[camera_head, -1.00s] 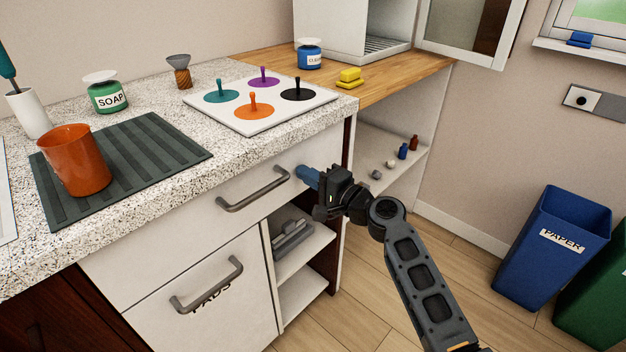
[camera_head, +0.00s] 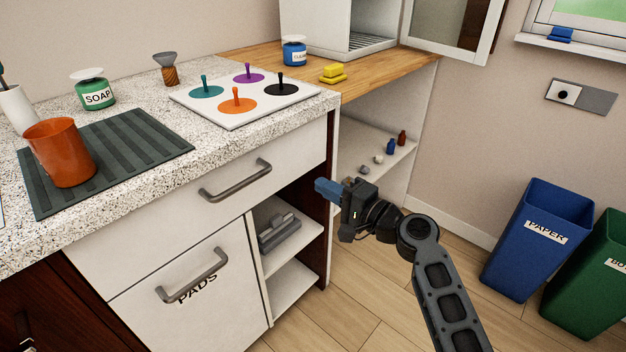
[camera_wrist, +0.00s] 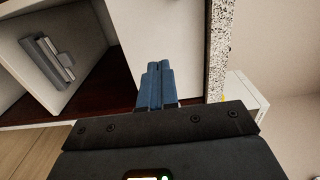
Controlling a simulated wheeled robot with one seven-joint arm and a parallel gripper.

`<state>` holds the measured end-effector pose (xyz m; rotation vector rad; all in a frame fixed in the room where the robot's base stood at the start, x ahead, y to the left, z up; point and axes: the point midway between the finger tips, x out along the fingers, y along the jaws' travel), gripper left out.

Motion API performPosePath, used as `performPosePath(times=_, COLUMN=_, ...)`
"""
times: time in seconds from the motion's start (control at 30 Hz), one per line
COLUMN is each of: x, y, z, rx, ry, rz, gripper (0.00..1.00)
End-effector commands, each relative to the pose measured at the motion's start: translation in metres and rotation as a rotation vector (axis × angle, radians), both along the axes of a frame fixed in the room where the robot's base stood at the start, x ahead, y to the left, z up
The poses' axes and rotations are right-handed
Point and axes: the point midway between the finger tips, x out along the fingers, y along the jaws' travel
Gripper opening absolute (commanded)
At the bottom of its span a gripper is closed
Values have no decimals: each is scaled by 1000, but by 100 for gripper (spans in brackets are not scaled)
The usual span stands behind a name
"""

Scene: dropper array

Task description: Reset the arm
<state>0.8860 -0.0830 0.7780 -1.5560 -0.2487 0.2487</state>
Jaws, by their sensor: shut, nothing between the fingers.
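My gripper (camera_head: 327,189) is shut and empty, with its blue fingers together. In the head view it hangs in front of the counter's right end, below the countertop, near the open shelf. In the wrist view the shut fingers (camera_wrist: 153,85) point toward the white cabinet front and the dark strip beside the shelf. I cannot tell from these views how close the fingertips are to the cabinet.
Drawer handles (camera_head: 235,181) stick out of the front. Blue (camera_head: 538,245) and green bins stand right. Floor between is clear.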

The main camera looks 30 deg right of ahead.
Motion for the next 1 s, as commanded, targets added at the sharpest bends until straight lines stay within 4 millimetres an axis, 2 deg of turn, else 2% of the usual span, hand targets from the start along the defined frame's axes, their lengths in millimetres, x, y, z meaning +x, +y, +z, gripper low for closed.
performPosePath(times=0.1, x=-17, y=-5, z=-1, rx=0, ry=1, rz=-1, gripper=0)
performPosePath(times=0.2, x=-24, y=-8, z=0, rx=0, ry=0, rz=-1, gripper=0)
performPosePath(times=0.47, x=-30, y=-9, z=-1, rx=-2, ry=2, rz=0, gripper=0)
performPosePath(times=0.57, x=-36, y=-4, z=-7, rx=-17, ry=14, rz=-11, gripper=0)
performPosePath(times=0.63, x=-49, y=3, z=-16, rx=-50, ry=36, rz=-28, gripper=0)
performPosePath(times=0.77, x=-89, y=21, z=-42, rx=-159, ry=97, rz=-79, gripper=0)
performPosePath(times=0.9, x=-144, y=39, z=-64, rx=-317, ry=158, rz=-130, gripper=0)
performPosePath(times=1.0, x=-185, y=48, z=-70, rx=-440, ry=189, rz=-157, gripper=0)
